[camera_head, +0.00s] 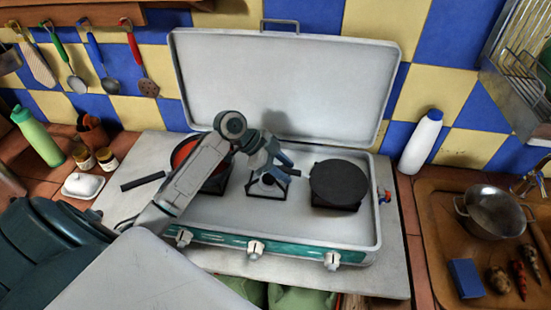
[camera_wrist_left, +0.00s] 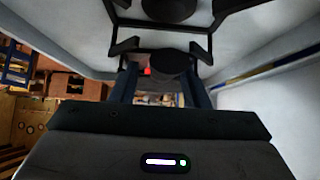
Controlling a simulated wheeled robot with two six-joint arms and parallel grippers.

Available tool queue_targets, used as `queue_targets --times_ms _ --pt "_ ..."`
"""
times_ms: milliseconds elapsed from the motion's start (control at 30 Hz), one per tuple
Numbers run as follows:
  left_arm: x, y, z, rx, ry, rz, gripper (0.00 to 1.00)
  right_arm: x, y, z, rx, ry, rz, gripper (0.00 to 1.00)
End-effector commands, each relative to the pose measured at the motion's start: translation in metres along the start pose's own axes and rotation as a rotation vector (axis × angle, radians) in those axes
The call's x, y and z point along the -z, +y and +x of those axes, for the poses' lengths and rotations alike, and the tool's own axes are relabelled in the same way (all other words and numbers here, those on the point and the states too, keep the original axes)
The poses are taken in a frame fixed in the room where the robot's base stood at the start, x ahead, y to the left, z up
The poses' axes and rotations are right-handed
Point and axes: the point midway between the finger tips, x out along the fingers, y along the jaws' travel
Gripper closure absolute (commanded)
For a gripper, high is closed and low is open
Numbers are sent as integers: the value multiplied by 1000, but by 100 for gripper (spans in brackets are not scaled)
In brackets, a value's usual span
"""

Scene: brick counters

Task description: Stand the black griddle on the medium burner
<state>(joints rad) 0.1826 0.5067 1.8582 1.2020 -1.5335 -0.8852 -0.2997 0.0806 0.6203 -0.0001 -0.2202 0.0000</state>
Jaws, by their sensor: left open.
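The black griddle (camera_head: 338,180) is a round, flat black disc. It lies on the right burner's grate (camera_head: 333,207) of the camping stove (camera_head: 225,222). The middle burner (camera_head: 267,186), with its grate bare, is left of the griddle. My left gripper (camera_head: 285,167) is over the stove between the middle burner and the griddle, open and empty. In the left wrist view, the open fingers (camera_wrist_left: 160,88) stand apart below a black grate (camera_wrist_left: 125,46) and dark round burner parts. The griddle is not clearly identifiable there. My right gripper is not in view.
A dark pan with red contents (camera_head: 184,152) sits on the left burner, its handle (camera_head: 143,181) pointing left. The raised stove lid (camera_head: 280,85) stands behind. A white bottle (camera_head: 420,143) is right of the stove. A steel pot (camera_head: 492,213) stands on the wooden tray (camera_head: 438,235).

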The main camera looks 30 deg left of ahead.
Motion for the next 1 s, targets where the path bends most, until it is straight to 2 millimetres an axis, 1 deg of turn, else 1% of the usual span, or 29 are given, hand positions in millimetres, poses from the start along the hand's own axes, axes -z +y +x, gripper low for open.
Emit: queue_targets --times_ms 67,167,500,700,833,1000 --pt "7 0 -7 -2 0 -2 58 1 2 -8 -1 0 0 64" --pt "3 -1 -16 3 -3 2 58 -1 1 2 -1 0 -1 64" --pt "4 -1 -70 5 -5 4 58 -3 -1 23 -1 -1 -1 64" --pt "4 -1 -98 4 -4 4 58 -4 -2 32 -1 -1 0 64" --pt "5 -1 -112 3 -4 4 58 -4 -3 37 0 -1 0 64" --pt "6 0 -123 2 0 3 58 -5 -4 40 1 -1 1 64"
